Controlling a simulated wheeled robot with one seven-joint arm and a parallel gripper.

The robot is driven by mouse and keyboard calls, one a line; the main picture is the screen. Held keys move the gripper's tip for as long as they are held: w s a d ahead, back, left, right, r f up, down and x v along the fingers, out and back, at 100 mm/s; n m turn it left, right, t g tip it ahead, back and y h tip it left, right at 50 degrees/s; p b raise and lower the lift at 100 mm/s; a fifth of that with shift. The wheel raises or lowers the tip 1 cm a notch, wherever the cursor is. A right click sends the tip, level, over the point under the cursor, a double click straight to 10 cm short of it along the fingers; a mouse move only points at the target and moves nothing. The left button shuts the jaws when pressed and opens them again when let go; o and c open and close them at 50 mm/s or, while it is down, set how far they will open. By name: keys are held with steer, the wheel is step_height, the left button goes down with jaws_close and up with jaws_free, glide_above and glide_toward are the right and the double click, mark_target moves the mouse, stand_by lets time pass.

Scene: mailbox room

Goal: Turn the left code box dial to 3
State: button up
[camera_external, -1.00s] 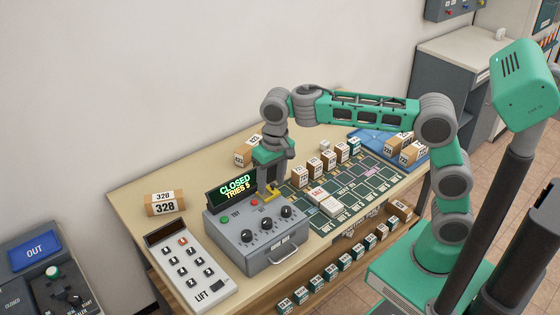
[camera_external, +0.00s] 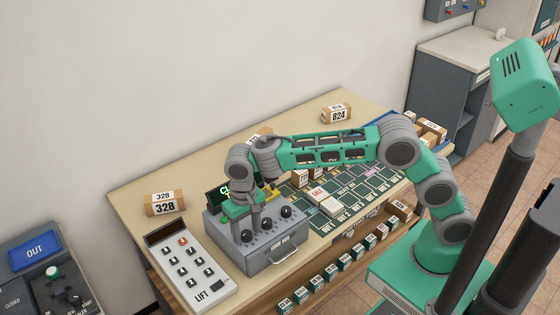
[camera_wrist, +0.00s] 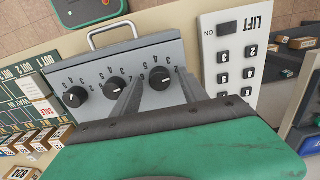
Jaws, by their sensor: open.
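The grey code box (camera_external: 290,240) sits on the table with three black dials in a row on its top. The left dial (camera_wrist: 160,78) is at the right of the row in the wrist view, which sees the box from the opposite side. My gripper (camera_wrist: 161,76) is open, with one finger on each side of this dial. I cannot tell whether the fingers touch it, nor read its setting surely. In the external view my gripper (camera_external: 248,232) is low over the box's left part. The middle dial (camera_wrist: 116,87) and right dial (camera_wrist: 75,97) are clear of it.
A white LIFT keypad (camera_external: 190,268) stands close left of the box. Parcels marked 328 (camera_external: 165,204) and 824 (camera_external: 337,113) lie on the table. A green sorting board (camera_external: 365,195) with small boxes is to the right. My arm covers most of the box's display.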

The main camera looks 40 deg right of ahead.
steer(key=shift+c, duration=0.3)
jaws_close()
steer(key=shift+n, duration=0.3)
steer(key=n+p, duration=0.1)
steer(key=n, duration=0.1)
steer(key=shift+r+n, duration=0.1)
steer(key=shift+n, duration=2.5)
steer(key=shift+p, duration=0.3)
steer(key=shift+o, duration=0.3)
jaws_free()
